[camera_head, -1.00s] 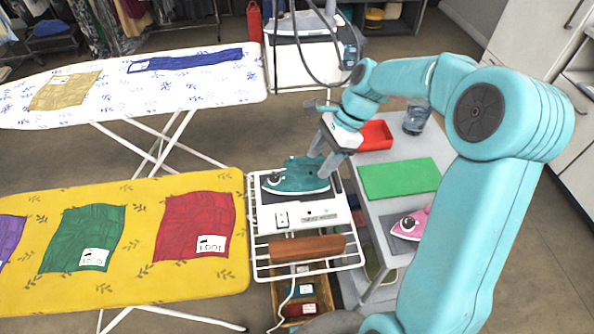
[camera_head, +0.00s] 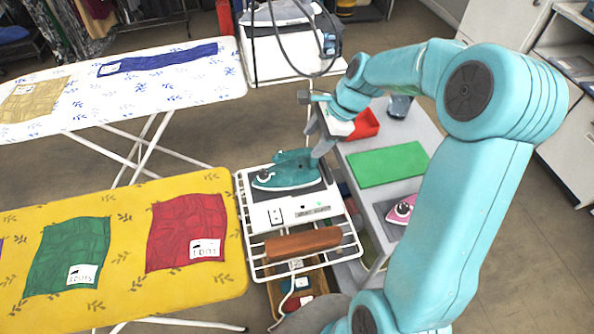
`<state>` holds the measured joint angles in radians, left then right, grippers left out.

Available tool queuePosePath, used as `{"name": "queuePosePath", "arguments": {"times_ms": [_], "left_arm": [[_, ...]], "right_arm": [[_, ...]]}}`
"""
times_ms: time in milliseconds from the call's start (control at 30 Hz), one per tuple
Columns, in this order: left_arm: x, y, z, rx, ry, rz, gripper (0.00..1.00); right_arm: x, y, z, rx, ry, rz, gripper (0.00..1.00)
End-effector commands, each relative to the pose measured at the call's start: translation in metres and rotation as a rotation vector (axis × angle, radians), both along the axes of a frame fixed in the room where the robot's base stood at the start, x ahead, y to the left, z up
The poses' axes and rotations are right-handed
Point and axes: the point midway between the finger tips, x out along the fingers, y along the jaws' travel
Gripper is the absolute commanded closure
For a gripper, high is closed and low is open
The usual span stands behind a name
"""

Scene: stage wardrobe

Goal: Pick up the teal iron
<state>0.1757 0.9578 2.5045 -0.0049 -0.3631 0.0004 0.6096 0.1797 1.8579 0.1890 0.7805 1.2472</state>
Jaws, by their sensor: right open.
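The teal iron (camera_head: 287,172) rests on a white steam station (camera_head: 301,206) at the end of the yellow ironing board. My right arm comes in from the right, and my right gripper (camera_head: 316,146) hangs just above and behind the right end of the iron. Its jaws are open, with the fingers pointing down toward the iron. I cannot tell whether a finger touches the iron. My left gripper is not in view.
A wire rack (camera_head: 249,232) holds the station and a brown wooden block (camera_head: 303,243). A grey cart (camera_head: 425,150) at right carries a green mat (camera_head: 388,165), a red tray (camera_head: 366,126) and a pink iron (camera_head: 401,210). The yellow board (camera_head: 128,232) lies left.

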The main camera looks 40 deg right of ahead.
Motion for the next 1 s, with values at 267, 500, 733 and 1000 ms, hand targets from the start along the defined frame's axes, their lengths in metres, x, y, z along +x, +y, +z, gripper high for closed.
{"name": "queuePosePath", "arguments": {"times_ms": [267,500,733,1000], "left_arm": [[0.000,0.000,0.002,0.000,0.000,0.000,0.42],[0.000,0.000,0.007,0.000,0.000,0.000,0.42],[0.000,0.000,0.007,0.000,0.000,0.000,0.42],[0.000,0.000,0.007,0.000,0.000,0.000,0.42]], "right_arm": [[0.014,0.008,-0.025,0.002,0.001,0.001,0.44],[0.030,0.017,-0.058,0.003,0.002,0.002,0.44],[0.034,0.019,-0.067,0.001,0.000,0.000,0.44],[0.034,0.019,-0.067,0.001,0.000,0.000,0.96]]}}
